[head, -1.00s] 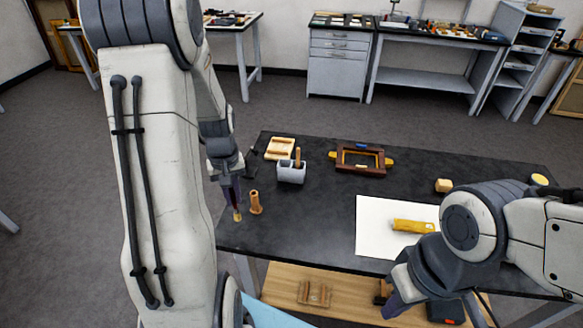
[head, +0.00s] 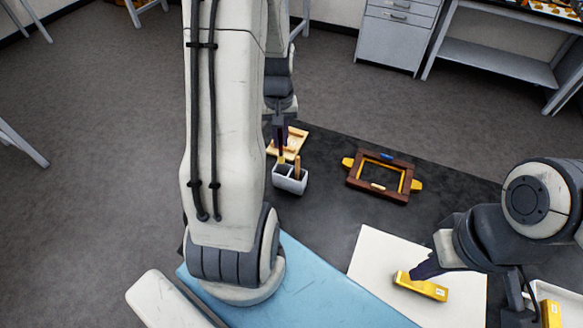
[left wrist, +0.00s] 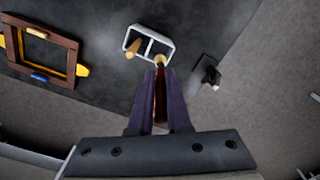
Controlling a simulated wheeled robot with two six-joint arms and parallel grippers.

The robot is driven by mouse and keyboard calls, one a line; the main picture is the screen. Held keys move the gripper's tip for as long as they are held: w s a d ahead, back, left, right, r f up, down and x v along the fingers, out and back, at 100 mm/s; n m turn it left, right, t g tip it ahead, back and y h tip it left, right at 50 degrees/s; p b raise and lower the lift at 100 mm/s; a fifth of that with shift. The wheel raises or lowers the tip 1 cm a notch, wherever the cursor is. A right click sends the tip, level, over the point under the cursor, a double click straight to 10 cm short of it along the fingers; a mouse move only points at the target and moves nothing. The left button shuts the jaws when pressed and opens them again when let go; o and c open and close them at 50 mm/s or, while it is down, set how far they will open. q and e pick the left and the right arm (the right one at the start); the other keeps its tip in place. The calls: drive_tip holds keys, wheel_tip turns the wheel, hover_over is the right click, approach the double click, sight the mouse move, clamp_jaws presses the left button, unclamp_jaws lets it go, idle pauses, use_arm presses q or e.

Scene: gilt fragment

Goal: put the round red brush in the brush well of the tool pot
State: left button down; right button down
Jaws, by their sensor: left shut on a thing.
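My left gripper (left wrist: 161,85) is shut on the round red brush (left wrist: 161,98), whose dark red length shows between the fingers. Its pale yellowish tip points at the tool pot (left wrist: 127,38) in the left wrist view. In the head view my left gripper (head: 280,130) hangs over the grey pot (head: 291,185), with the brush tip (head: 282,158) at its left compartment. I cannot tell whether the tip is inside or just above. A wooden-handled tool (head: 297,166) stands in the other compartment. My right gripper (head: 426,267) is at a yellow block (head: 421,287); its fingertips are unclear.
A wooden rack (head: 294,142) lies behind the pot. A white sheet (head: 372,255) lies under the yellow block. A small dark stand (left wrist: 208,72) is near the table edge.

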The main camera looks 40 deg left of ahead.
sight(282, 161)
use_arm(q)
wheel_tip(282, 161, down, 5)
drive_tip(key=shift+w+d+f+p, duration=0.1)
drive_tip(key=shift+w+p, duration=0.05)
drive_tip(key=shift+p, duration=0.35)
wheel_tip(282, 161, down, 4)
drive_tip(key=shift+r+p, duration=0.1)
drive_tip(key=shift+p, duration=0.4)
drive_tip(key=shift+f, duration=0.25)
drive_tip(key=shift+f, duration=0.2)
drive_tip(key=c, duration=0.9)
unclamp_jaws()
